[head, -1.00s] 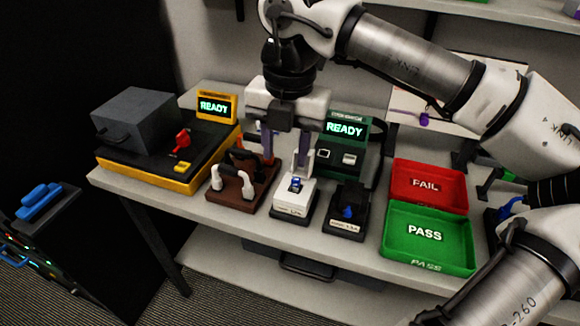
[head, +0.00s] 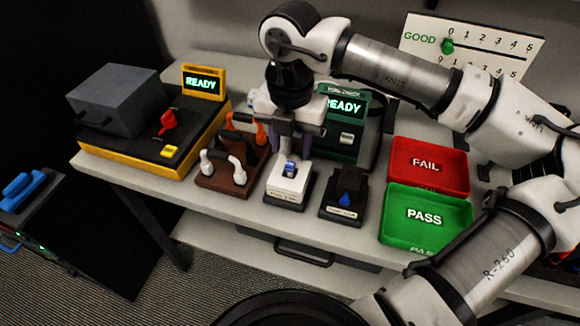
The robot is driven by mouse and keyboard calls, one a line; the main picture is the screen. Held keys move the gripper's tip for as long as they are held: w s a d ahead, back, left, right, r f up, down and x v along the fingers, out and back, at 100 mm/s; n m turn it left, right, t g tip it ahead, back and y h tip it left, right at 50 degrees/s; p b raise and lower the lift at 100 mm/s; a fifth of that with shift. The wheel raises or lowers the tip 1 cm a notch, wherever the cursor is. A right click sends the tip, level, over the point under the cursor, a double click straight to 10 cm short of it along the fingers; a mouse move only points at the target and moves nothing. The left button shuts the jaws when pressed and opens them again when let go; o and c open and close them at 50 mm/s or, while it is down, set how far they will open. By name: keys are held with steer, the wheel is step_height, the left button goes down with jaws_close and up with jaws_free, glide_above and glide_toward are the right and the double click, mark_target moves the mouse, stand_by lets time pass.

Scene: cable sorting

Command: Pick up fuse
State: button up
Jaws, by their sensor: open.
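A small blue piece (head: 290,168) stands in a white holder (head: 287,187) near the front middle of the bench. Another blue piece (head: 348,199) sits in a black holder (head: 341,211) to its right. The small labels are too blurred to tell which piece is the fuse. My gripper (head: 294,152) is open and points down, just behind and above the white holder. Its two fingers are apart, with nothing seen between them. Whether the fingertips touch the blue piece I cannot tell.
A brown rack (head: 229,180) with white and orange-ended cables stands left of the white holder. A green READY tester (head: 345,135) stands behind. A yellow-black station (head: 150,159) is at left, red FAIL (head: 462,190) and green PASS (head: 467,242) trays at right.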

mark_target(290, 164)
steer(key=shift+w+f+p, duration=0.2)
steer(key=shift+f+p, duration=0.75)
steer(key=shift+f, duration=1.65)
jaws_close()
